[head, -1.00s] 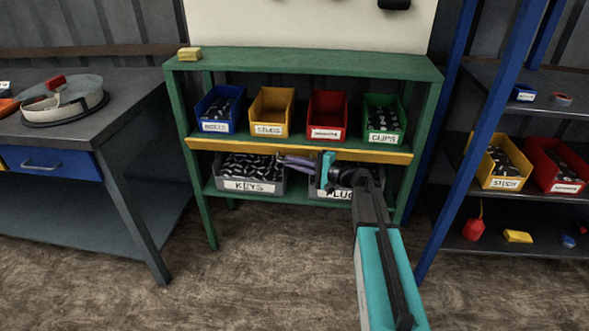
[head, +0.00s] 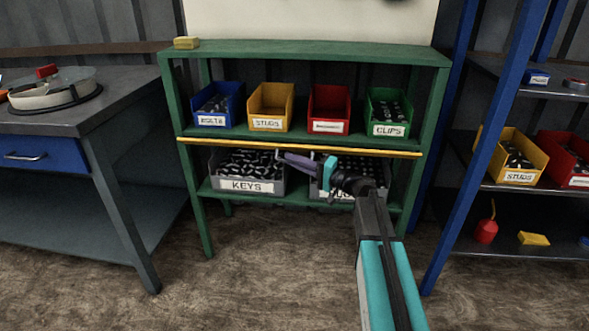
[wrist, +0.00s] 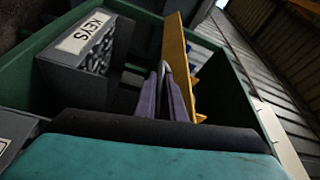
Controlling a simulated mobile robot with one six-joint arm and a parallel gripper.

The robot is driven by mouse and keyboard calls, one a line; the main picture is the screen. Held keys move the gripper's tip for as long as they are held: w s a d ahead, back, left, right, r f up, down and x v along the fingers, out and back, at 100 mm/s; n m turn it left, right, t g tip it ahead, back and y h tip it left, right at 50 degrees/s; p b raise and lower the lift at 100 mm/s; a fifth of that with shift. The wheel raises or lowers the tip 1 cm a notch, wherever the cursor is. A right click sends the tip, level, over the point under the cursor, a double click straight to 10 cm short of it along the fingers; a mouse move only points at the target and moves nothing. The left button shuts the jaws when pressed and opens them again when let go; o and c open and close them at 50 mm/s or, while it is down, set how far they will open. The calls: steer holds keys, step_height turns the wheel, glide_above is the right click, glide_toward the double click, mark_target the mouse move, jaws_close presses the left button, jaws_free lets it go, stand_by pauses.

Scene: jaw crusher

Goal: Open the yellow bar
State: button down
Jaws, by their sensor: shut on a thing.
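The yellow bar (head: 300,148) runs across the front of the green shelf rack (head: 205,215), just under the middle shelf. In the head view it shows as a thin strip. My gripper (head: 283,156) is at the middle of the bar, on its lower side. In the wrist view the purple fingers of my gripper (wrist: 164,72) come together at the yellow bar (wrist: 175,45), which stands out as a flat plate. They are shut on the bar. The exact contact is hard to make out.
Blue, yellow, red and green bins stand on the middle shelf above the bar. A grey KEYS bin (head: 248,172) and another grey bin (head: 372,172), partly hidden by my arm, sit below. A workbench (head: 120,95) stands at left and a blue-posted rack (head: 485,150) at right.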

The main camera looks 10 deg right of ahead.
steer(key=f+n+y+b, duration=0.1)
steer(key=n+b, duration=0.2)
steer(key=b, duration=0.1)
steer(key=w+n+y+b, duration=0.1)
steer(key=n+b, duration=0.1)
steer(key=b, duration=0.3)
steer(key=f+n+y+b, duration=0.1)
steer(key=n+b, duration=0.2)
steer(key=b, duration=0.1)
steer(key=shift+w+d+f+n+g+y, duration=0.25)
steer(key=shift+d+f+n+g+y, duration=0.05)
steer(key=shift+f+g, duration=0.1)
steer(key=shift+r+b, duration=0.1)
steer(key=shift+b, duration=0.25)
steer(key=shift+n, duration=0.3)
steer(key=c, duration=1.8)
jaws_free()
steer(key=shift+c, duration=0.2)
steer(key=p+v, duration=0.5)
steer(key=v, duration=0.8)
steer(key=shift+s+d, duration=0.15)
steer(key=shift+d, duration=0.2)
steer(key=shift+a, duration=0.1)
